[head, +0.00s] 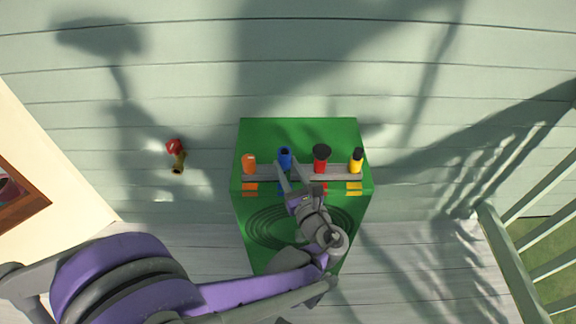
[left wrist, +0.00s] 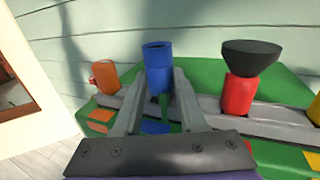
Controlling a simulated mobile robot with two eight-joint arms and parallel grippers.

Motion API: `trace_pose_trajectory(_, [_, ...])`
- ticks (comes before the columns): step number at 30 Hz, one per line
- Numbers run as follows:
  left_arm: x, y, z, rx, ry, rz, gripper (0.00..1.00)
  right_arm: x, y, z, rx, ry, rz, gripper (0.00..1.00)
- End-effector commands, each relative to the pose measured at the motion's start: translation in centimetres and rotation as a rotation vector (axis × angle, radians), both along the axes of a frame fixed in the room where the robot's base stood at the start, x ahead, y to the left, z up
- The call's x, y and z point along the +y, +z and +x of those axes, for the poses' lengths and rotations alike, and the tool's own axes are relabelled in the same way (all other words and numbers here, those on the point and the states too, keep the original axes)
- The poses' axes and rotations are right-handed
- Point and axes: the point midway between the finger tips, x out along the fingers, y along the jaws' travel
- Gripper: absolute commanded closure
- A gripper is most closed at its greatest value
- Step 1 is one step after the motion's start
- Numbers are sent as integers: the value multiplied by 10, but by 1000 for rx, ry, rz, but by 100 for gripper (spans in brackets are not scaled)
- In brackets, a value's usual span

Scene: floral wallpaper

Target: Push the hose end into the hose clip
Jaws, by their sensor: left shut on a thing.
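A blue tube-like piece (head: 285,153) with a dark open top stands upright at a grey rail (head: 304,172) on a green stand. It shows large in the left wrist view (left wrist: 158,58). My left gripper (head: 288,168) reaches it from the front, with its two fingers (left wrist: 162,80) shut on its lower part. An orange piece (head: 249,164), a red piece with a black flared top (head: 322,160) and a yellow piece with a black top (head: 356,161) stand along the same rail. The fingers hide where the blue piece meets the rail. I cannot tell which part is the clip.
The green stand (head: 300,130) is against a pale plank wall. Coloured patches lie below the rail, and dark rings mark its front. A brass tap with a red handle (head: 176,155) is on the wall at left. A railing (head: 510,255) stands at right.

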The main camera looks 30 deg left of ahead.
Motion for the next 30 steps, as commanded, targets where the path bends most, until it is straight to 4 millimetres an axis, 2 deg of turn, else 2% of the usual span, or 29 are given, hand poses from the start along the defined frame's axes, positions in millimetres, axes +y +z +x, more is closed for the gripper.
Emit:
trace_pose_trajectory(12, [0, -11, 0, 0, 0, 0, 100, 0, -8, 2, 1, 0, 0, 50])
trace_pose_trajectory(13, [0, -10, 0, 0, 0, 0, 54, 0, -8, 1, 1, 0, 0, 50])
trace_pose_trajectory(18, [0, -10, 0, 0, 0, 0, 25, 0, -7, 1, 1, 0, 0, 50])
trace_pose_trajectory(26, [0, -10, 0, 0, 0, 0, 25, 0, -7, 1, 1, 0, 0, 50])
trace_pose_trajectory(30, [-8, -10, -4, 1, -3, -1, 25, 0, -6, 1, 1, 0, 0, 50])
